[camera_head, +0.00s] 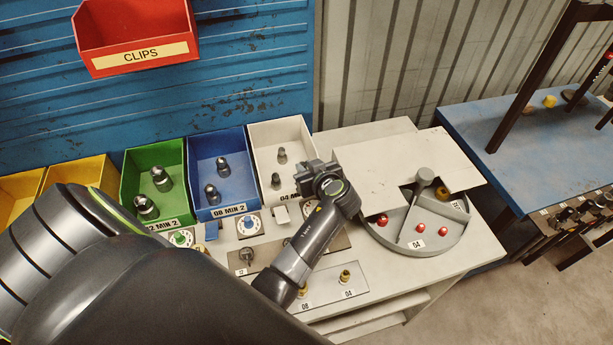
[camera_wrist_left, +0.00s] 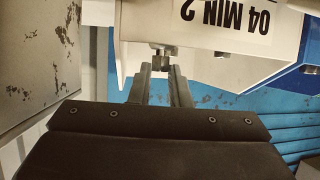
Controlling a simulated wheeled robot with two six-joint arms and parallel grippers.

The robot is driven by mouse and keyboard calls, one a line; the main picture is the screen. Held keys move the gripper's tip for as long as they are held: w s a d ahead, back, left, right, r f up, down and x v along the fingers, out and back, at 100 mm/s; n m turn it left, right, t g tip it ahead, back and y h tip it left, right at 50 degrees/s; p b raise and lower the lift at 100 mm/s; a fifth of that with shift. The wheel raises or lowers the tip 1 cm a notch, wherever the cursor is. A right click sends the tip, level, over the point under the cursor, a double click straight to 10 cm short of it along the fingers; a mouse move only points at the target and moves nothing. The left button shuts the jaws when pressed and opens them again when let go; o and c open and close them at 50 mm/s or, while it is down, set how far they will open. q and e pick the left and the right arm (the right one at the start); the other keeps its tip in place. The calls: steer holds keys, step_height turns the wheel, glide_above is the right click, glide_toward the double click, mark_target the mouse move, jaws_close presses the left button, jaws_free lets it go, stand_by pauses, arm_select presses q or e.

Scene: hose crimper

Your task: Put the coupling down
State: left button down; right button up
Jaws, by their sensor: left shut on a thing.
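My left gripper (camera_head: 322,180) is just right of the front of the white bin (camera_head: 291,134), above the bench. In the left wrist view its fingers (camera_wrist_left: 160,78) are shut on a small metal coupling (camera_wrist_left: 159,60), which shows between the tips, close to the bin's label (camera_wrist_left: 225,14). In the head view the gripper hides this coupling. Two more couplings stand in the white bin, one at the back (camera_head: 282,155) and one nearer the front (camera_head: 276,181). My right gripper is not in view.
Blue (camera_head: 218,150) and green (camera_head: 152,165) bins with larger couplings stand to the left. A round grey fixture (camera_head: 440,238) with red knobs is to the right. A plate with two brass fittings (camera_head: 345,276) lies at the front.

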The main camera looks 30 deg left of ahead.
arm_select(q)
steer(key=shift+f+b, duration=0.3)
steer(key=shift+f, duration=0.7)
steer(key=shift+f, duration=0.15)
steer(key=c, duration=1.6)
jaws_free()
